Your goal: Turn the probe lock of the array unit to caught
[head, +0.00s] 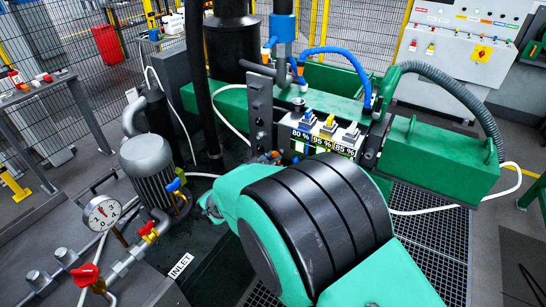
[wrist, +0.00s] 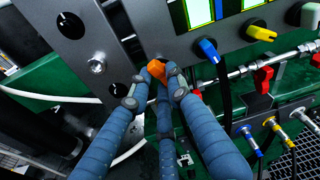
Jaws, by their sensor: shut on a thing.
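The array unit appears to be the grey panel (wrist: 232,20) with lit displays; it also shows in the head view (head: 296,121). At its lower left corner is a small orange handle (wrist: 156,69), apparently the probe lock. My gripper (wrist: 152,88) has its blue-grey fingers closed around this handle, with dark fingertips on both sides of it. The fingers hide most of the handle, and no caught mark can be read. In the head view, my arm covers most of the gripper, and only a little orange (head: 276,154) shows by the panel's lower left.
A blue plug (wrist: 208,49) and a yellow plug (wrist: 260,33) sit in the panel, right of my fingers. A grey plate with holes (wrist: 91,45) stands close on the left. Red-handled valves (wrist: 262,78) and pipes lie to the right. A gauge (head: 102,212) stands at left front.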

